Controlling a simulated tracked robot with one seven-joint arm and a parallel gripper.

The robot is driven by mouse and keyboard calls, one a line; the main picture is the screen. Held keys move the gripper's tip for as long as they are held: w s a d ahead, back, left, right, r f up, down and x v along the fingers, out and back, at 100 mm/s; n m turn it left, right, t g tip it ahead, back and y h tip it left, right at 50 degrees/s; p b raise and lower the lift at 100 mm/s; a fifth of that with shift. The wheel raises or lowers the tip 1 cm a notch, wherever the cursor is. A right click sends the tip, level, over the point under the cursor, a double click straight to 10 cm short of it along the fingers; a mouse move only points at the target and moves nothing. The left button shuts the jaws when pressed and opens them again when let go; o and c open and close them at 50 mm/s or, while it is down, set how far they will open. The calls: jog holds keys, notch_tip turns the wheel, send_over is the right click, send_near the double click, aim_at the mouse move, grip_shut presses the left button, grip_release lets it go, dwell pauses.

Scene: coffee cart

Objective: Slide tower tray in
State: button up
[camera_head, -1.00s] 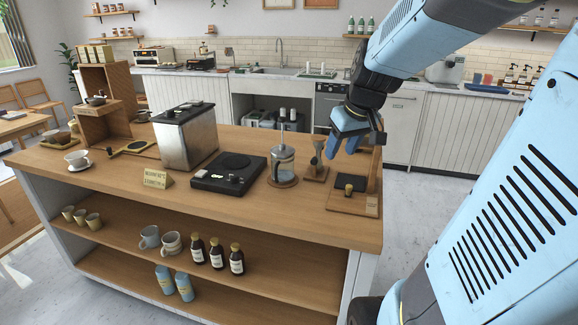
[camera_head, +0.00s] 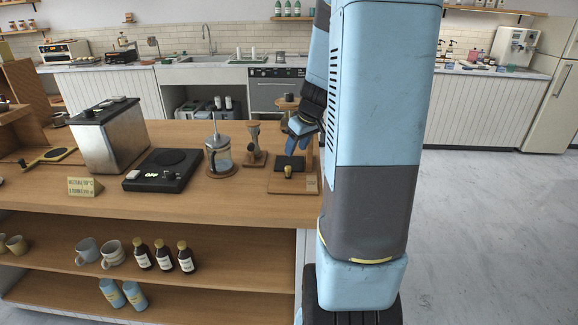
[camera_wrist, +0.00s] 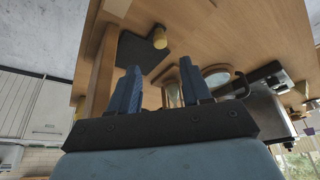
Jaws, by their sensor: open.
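The tower tray (camera_head: 288,164) appears to be the dark slab with a brass-coloured knob (camera_head: 288,172) on the wooden base (camera_head: 284,187) at the counter's right end. The tray also shows in the wrist view (camera_wrist: 138,54), with its knob (camera_wrist: 160,38) toward the top. The upright wooden part of the tower (camera_head: 313,160) is partly hidden by my arm. My gripper (camera_head: 297,141) is open and empty, with blue fingers just above and behind the tray in the head view. The wrist view shows its spread fingers (camera_wrist: 159,78) apart from the knob.
A black scale (camera_head: 160,171) and a steel box (camera_head: 107,138) are further left on the counter (camera_head: 210,198). Open floor (camera_head: 490,230) lies right.

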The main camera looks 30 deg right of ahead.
aim_at(289, 167)
jog(key=x, duration=0.9)
jog(key=shift+f, duration=0.2)
jog(key=shift+c, duration=0.2)
grip_shut()
